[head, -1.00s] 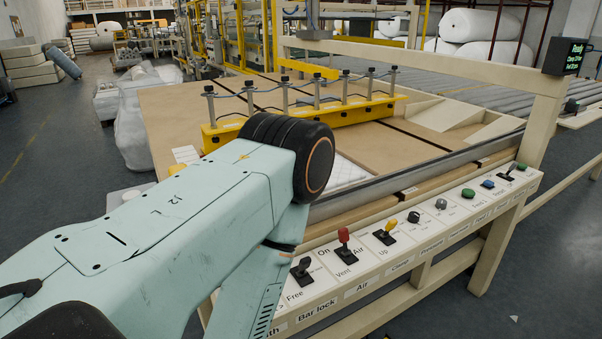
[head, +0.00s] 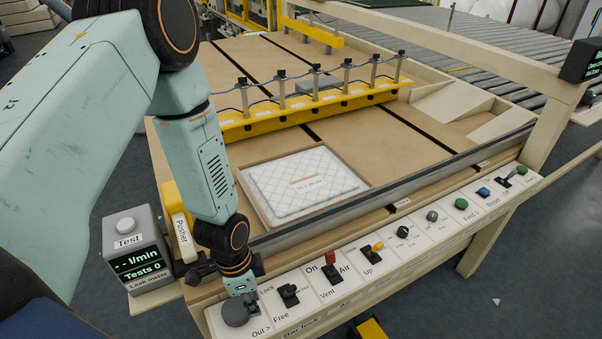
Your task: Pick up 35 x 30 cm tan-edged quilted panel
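The quilted panel (head: 275,190) is white with a diamond stitch pattern and a small tan label. It lies flat inside a tan rectangular border (head: 350,172) on the brown table, in front of the yellow bar. My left arm comes down from the upper left, and its gripper (head: 240,290) is at the left end of the control panel, by a dark round knob (head: 236,313). The gripper is left of and nearer than the quilted panel, apart from it. Its fingers are small and dark against the knob, so their opening is unclear. My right gripper is not in view.
A yellow bar (head: 240,130) with several posts crosses the table behind the panel. A grey metal rail (head: 400,190) runs along the front edge, above the control panel (head: 330,295) with levers and buttons. A leak meter (head: 140,255) stands at the left. Brown table (head: 400,140) right of the panel is clear.

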